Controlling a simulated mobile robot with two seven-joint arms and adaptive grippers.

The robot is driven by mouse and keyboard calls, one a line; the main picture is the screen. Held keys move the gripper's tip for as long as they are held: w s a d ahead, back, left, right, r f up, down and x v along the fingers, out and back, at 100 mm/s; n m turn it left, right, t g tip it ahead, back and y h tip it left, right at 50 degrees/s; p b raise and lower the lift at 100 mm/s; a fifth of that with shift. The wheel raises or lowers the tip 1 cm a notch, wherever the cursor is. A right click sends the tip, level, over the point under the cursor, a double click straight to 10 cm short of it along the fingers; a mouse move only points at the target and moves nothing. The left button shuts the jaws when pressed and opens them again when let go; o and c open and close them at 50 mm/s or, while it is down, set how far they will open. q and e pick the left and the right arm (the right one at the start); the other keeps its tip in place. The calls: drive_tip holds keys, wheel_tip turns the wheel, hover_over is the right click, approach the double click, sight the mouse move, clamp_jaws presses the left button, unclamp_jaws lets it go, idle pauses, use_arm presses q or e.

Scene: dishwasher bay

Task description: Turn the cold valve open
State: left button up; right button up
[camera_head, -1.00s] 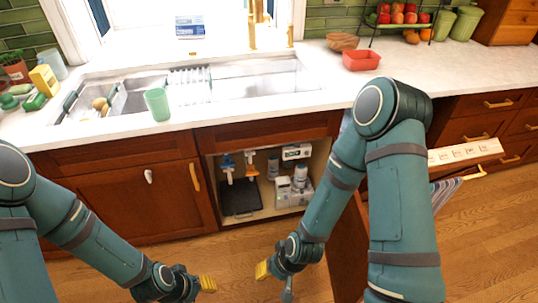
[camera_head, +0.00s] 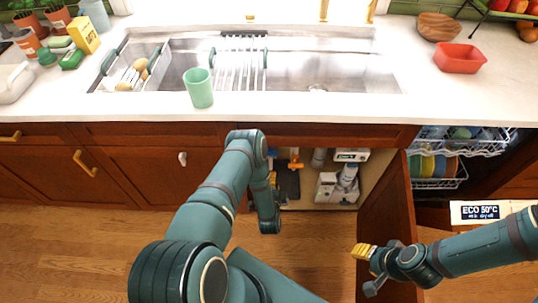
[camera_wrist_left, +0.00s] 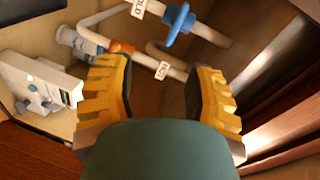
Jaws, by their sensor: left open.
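The blue cold valve handle (camera_wrist_left: 180,22) sits on a white pipe with a partly cut-off label at the top of the left wrist view. In the head view this gripper (camera_head: 273,180) is mostly hidden at the cabinet. My right gripper (camera_head: 364,251) is by the open door.
The open cabinet door (camera_head: 385,215) stands right of the opening. White appliances (camera_head: 338,185) are inside the cabinet. The dishwasher rack (camera_head: 437,170) and its ECO display (camera_head: 480,212) are further right. A green cup (camera_head: 198,88) stands at the sink's front edge.

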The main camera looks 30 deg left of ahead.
sight(271, 153)
use_arm(q)
drive_tip(key=shift+w+a+f+m+t+y+b, duration=0.1)
drive_tip(key=shift+w+a+m+t+y+b, duration=0.35)
drive_tip(key=shift+w+a, duration=1.1)
drive_tip(key=shift+w+a+r+m+g+y+b, duration=0.15)
drive_tip(key=shift+w+a+b, duration=0.7)
drive_tip(key=shift+w, duration=1.25)
drive_tip(key=shift+w+a+f+m+t+y+b, duration=0.2)
drive_tip(key=shift+w+a+m+t+b, duration=0.15)
drive_tip(key=shift+w+a, duration=1.3)
drive_tip(key=shift+o, duration=0.2)
drive_tip(key=shift+w+d, duration=0.15)
clamp_jaws()
